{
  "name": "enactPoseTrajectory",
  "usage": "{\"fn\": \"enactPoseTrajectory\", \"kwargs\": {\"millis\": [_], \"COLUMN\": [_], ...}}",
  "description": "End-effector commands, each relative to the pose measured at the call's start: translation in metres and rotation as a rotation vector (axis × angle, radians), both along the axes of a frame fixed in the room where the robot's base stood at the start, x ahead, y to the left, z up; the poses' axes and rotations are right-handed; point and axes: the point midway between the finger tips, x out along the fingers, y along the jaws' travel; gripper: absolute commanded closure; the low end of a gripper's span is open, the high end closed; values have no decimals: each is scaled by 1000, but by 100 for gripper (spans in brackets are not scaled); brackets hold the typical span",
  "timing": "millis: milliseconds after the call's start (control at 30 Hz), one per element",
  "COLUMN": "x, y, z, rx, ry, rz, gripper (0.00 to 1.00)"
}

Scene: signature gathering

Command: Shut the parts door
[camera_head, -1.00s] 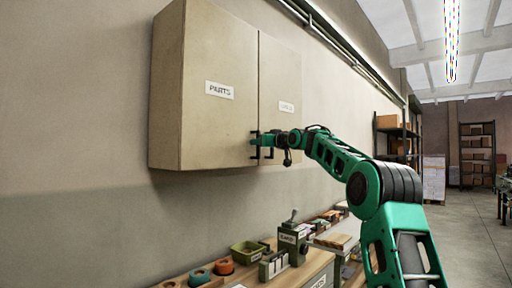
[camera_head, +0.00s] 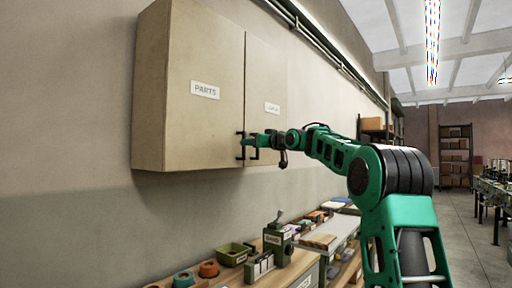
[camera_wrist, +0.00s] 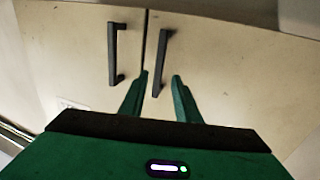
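The parts door (camera_head: 203,128) is the left door of a beige wall cabinet, with a white PARTS label (camera_head: 205,90). It looks shut or nearly shut, about flush with the right door (camera_head: 266,75); a small gap I cannot rule out. Its dark bar handle (camera_head: 240,146) is at the lower inner edge. My gripper (camera_head: 250,143) is at the handles. In the wrist view, my gripper's green fingers (camera_wrist: 160,76) are apart, with one dark handle (camera_wrist: 160,60) between them; contact is unclear. The other handle (camera_wrist: 113,52) is outside the fingers, to the left.
A workbench below the cabinet holds a green bin (camera_head: 234,254), an orange roll (camera_head: 209,269) and a green machine (camera_head: 278,240). Pipes (camera_head: 325,45) run along the wall above. Open floor (camera_head: 455,235) is at the right, with shelves behind.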

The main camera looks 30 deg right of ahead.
Motion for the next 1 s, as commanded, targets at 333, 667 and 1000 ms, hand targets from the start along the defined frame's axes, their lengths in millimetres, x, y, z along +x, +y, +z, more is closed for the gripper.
{"fn": "enactPoseTrajectory", "kwargs": {"millis": [333,667,1000], "x": [-45,-49,-49], "y": [-10,-11,-10], "z": [1,1,-4], "rx": [-1,-1,-1], "ry": [-1,-2,12], "rz": [-6,-5,-11], "gripper": [70,70,70]}}
